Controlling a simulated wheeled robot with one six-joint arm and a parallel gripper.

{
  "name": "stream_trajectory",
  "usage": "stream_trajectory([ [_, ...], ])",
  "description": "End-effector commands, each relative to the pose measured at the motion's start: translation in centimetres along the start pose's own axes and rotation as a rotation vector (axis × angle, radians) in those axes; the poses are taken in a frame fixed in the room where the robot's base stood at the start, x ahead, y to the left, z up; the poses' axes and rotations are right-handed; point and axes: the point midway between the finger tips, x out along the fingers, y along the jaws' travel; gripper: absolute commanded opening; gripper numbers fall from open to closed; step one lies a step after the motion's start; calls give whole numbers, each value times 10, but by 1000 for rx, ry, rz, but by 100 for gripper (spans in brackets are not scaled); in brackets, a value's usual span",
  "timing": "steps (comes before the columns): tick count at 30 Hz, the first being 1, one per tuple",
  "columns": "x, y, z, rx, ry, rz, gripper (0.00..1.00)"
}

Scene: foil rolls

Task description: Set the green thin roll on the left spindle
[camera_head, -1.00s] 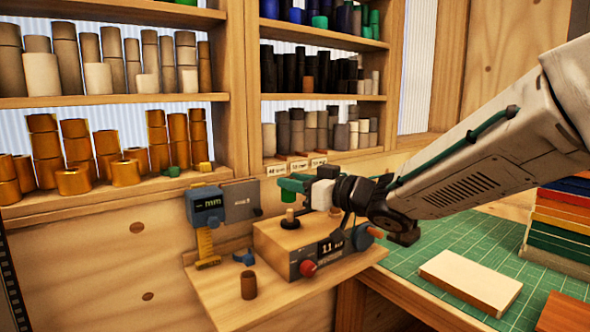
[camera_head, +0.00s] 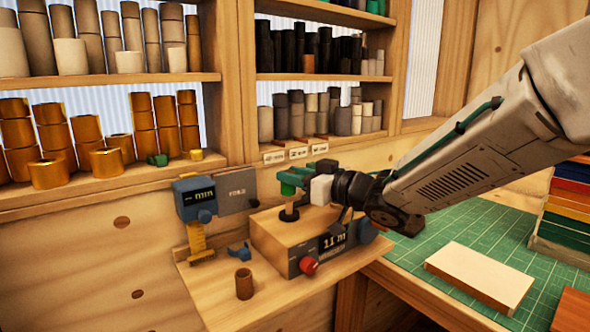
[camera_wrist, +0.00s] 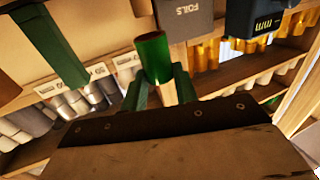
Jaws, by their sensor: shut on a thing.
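The green thin roll (camera_head: 287,189) is held upright in my gripper (camera_head: 291,177) over the left spindle (camera_head: 289,214). The spindle is a short peg on a dark round base on top of the wooden winder box (camera_head: 270,237). The peg shows just below the roll; I cannot tell whether its tip is inside the roll. In the wrist view the green roll (camera_wrist: 154,60) shows its reddish-brown upper end, with green parts of my gripper beside it. My gripper and wrist hide the right side of the box top.
The box front has a display and a red knob (camera_head: 309,265). Shelves of rolls stand behind. A green mat (camera_head: 455,235) lies right.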

Motion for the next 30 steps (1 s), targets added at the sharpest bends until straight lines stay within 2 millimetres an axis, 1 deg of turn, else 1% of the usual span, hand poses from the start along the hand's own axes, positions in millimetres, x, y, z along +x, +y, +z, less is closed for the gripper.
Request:
stream_trajectory([
  [18, 0, 0, 32, 1, -2, 0, 8],
  [30, 0, 0, 43, 0, -1, 0, 8],
])
